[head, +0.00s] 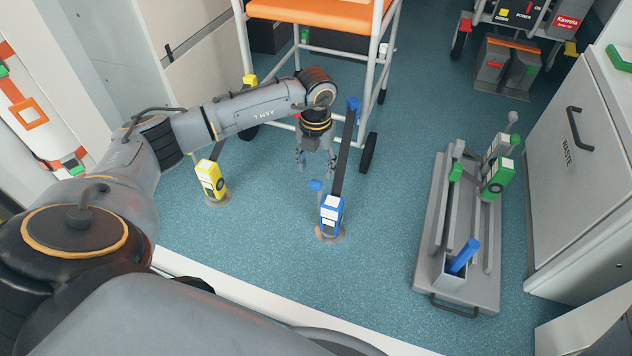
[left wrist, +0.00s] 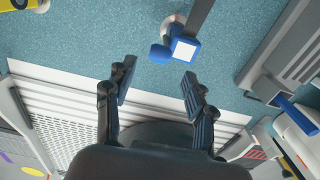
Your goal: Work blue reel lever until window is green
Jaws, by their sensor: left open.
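The blue reel (head: 329,214) stands on the floor in the middle of the head view, with white panels on its face. Its window is too small to read; I see no green on it. Its blue-tipped lever (head: 316,186) sticks out at the upper left of the reel. In the left wrist view the blue reel (left wrist: 184,48) and the lever's blue tip (left wrist: 160,54) show just beyond the fingers. My left gripper (head: 316,168) is open and empty, fingers pointing down, behind the lever and apart from it. My right gripper is not in view.
A dark strap (head: 343,150) runs from the blue reel up to a blue hook (head: 353,104) by the wheeled orange-topped chair (head: 315,13). A yellow reel (head: 211,182) stands left. A grey floor rack (head: 425,235) with a green reel (head: 497,177) stands right, beside a waste cabinet (head: 568,165).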

